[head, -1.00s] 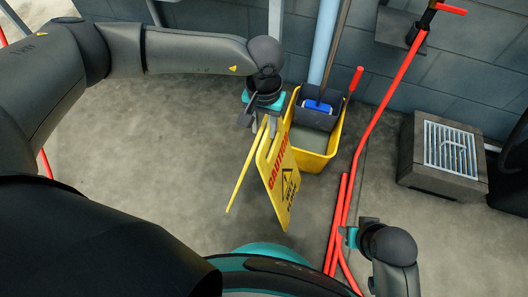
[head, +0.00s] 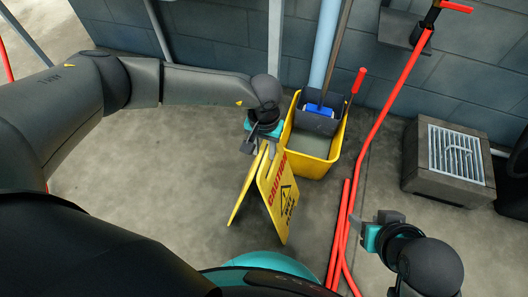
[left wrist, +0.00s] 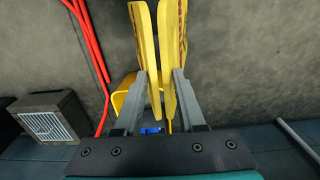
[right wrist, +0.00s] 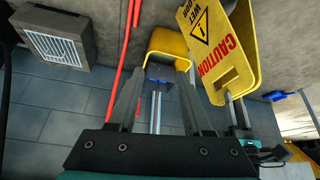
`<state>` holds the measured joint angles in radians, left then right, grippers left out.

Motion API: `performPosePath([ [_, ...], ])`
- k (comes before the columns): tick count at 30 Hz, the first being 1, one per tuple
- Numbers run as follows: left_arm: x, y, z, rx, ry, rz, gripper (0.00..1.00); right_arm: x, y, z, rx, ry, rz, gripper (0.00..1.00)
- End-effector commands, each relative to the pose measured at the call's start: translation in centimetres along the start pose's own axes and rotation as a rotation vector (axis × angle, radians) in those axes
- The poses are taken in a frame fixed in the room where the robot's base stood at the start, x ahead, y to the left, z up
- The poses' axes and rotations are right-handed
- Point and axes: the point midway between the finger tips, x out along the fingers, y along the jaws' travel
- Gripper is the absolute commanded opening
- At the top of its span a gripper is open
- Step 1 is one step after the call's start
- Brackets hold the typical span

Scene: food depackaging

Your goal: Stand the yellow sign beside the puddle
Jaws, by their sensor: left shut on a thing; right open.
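The yellow caution sign (head: 278,200) is an A-frame with two panels, held by its top edge and spread a little at the bottom. My left gripper (head: 263,147) is shut on that top. In the left wrist view the two panels (left wrist: 174,60) run between its fingers. The right wrist view shows the printed panel (right wrist: 215,50) at the upper right. My right gripper (head: 370,230) is open and empty, to the right of the sign. I cannot make out a clear puddle edge on the floor, nor tell whether the sign's feet touch it.
A yellow mop bucket (head: 313,165) stands just behind and right of the sign. Red pipes (head: 361,140) run along the floor right of it. A grey box with a grille (head: 447,160) stands at the right. Concrete floor (head: 150,180) left of the sign is clear.

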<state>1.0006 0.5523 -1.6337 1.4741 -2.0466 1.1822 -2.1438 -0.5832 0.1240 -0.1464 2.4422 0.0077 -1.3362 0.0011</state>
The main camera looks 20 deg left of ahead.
Motion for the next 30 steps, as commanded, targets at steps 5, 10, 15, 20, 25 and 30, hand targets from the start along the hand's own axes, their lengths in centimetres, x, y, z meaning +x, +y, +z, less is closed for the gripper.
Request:
performPosePath([
  [5, 1.1, 0.1, -0.1, -0.001, 0.003, 0.002, 0.0, 0.7, -0.8, -0.8, -0.005, 0.076, -0.02, 0.5],
  [10, 1.3, 0.1, -0.2, -0.001, 0.004, 0.002, 0.0, 0.8, -1.0, -1.2, -0.006, 0.097, -0.025, 0.5],
  [15, 1.3, 0.1, -0.2, 0.0, 0.004, 0.002, 0.0, 0.7, -0.9, -1.2, -0.006, 0.096, -0.025, 0.5],
  [20, 1.6, 0.0, 0.0, 0.0, 0.001, 0.0, 0.4, 1.0, -1.1, -1.4, -0.007, 0.115, -0.03, 0.5],
  [25, 1.5, 0.0, 0.0, -0.001, 0.001, 0.0, 0.59, 0.9, -1.2, -1.4, -0.007, 0.114, -0.03, 0.5],
  [30, 1.5, 0.0, 0.0, -0.001, 0.001, 0.0, 0.69, 1.0, -1.1, -1.3, -0.007, 0.113, -0.03, 0.5],
])
